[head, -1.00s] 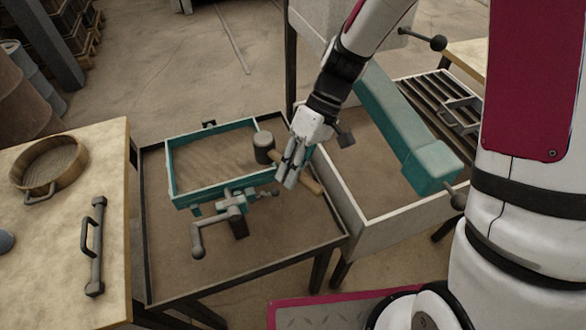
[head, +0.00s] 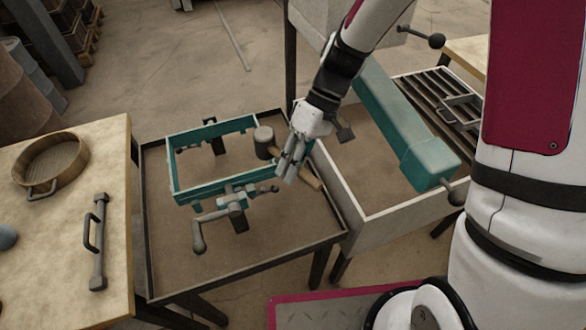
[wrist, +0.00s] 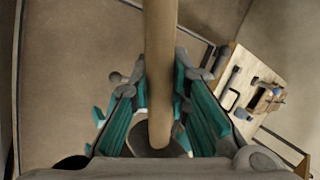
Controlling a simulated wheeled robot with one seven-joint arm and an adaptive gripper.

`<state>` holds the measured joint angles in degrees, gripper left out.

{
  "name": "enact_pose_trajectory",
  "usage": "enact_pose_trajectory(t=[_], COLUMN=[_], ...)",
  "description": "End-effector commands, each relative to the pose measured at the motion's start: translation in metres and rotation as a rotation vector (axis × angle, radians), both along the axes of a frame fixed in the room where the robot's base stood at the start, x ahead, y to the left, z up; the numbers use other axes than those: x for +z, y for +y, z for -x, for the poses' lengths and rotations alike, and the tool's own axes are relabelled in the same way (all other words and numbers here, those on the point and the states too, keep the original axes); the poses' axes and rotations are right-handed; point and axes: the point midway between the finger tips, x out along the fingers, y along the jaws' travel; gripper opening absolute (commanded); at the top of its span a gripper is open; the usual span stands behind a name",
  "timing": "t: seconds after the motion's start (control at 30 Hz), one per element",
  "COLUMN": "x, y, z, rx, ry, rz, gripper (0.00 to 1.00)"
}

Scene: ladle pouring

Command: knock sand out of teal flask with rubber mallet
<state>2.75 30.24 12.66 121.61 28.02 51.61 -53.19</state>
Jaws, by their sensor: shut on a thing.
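The teal flask (head: 222,187) is an open rectangular frame held by clamps above the black-rimmed tray table in the head view. I see through it to the brown floor of the tray, and no sand block fills it. The rubber mallet has a dark grey head (head: 264,139) and a wooden handle (head: 312,183). The head is at the flask's right side; I cannot tell if they touch. My gripper (head: 288,163) is shut on the handle, right of the flask. In the wrist view, the handle (wrist: 160,60) runs between my gripper's teal-padded fingers (wrist: 162,85).
The black-rimmed tray table (head: 148,230) has a crank clamp (head: 199,235) at the flask's front. A white-edged sand bin (head: 345,190) with a long teal body (head: 405,125) stands at right. A pale bench (head: 60,230) with a round sieve (head: 50,160) is at left.

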Motion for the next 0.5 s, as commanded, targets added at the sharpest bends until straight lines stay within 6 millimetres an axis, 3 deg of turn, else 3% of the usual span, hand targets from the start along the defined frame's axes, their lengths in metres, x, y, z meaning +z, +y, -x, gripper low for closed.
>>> enact_pose_trajectory(t=[0.27,0.5], x=[0.004,0.028], y=[0.0,0.0], z=[-0.001,0.001], rx=[0.0,0.0], ry=[-0.001,-0.003], rz=[-0.001,0.0], gripper=[0.0,0.0])
